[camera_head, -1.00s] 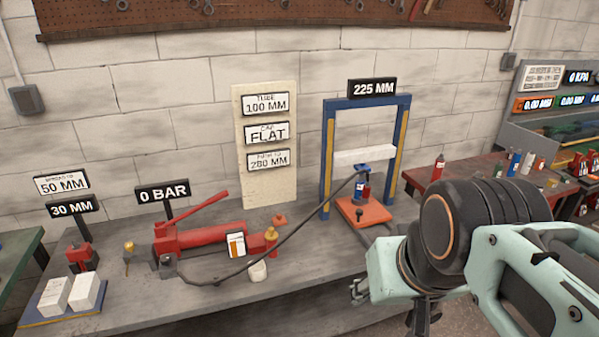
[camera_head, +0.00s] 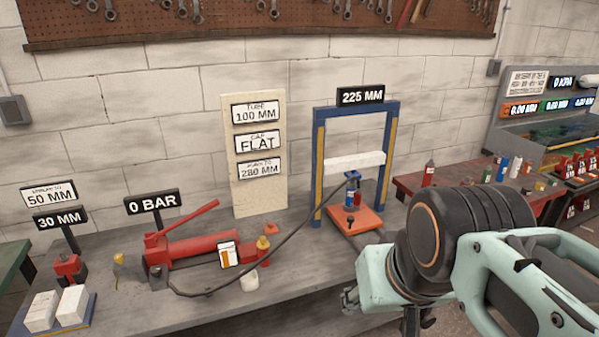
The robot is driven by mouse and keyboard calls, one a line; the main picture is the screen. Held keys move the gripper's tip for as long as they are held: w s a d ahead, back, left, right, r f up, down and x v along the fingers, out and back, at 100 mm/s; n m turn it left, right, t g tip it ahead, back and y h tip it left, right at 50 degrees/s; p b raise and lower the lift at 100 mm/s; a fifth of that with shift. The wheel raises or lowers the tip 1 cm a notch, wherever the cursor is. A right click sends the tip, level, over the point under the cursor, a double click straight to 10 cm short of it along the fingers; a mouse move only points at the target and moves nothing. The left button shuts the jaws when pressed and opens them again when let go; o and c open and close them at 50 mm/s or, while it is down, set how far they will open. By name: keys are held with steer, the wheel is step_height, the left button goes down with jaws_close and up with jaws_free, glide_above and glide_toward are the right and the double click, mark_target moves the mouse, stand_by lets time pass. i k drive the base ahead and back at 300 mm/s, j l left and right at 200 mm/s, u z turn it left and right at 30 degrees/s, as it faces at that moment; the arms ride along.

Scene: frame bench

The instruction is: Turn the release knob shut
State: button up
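A red hand pump (camera_head: 195,248) with a raised red lever lies on the grey bench, under a sign reading 0 BAR (camera_head: 152,201). A small brass-coloured piece (camera_head: 119,259) stands just left of the pump. I cannot tell whether it is the release knob; no knob is clearly readable at this size. A black hose (camera_head: 285,240) runs from the pump to a blue cylinder (camera_head: 351,192) in the press frame. My gripper (camera_head: 350,297) is over the bench's front right part, well away from the pump. Its fingers are small and partly hidden by my wrist.
A blue press frame (camera_head: 318,165) with an orange plate (camera_head: 358,221) stands behind my arm. White blocks (camera_head: 41,311) sit at the front left. The front middle bench is clear.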

mark_target(155, 271)
steer(key=u, duration=1.25)
steer(key=i+j, duration=0.25)
steer(key=i, duration=0.2)
steer(key=i+j, duration=0.25)
steer(key=i, duration=0.2)
steer(key=i+j, duration=0.2)
steer(key=i, duration=0.25)
steer(key=i+j, duration=0.25)
steer(key=i, duration=0.15)
steer(key=l+z, duration=0.15)
steer(key=i+j, duration=0.05)
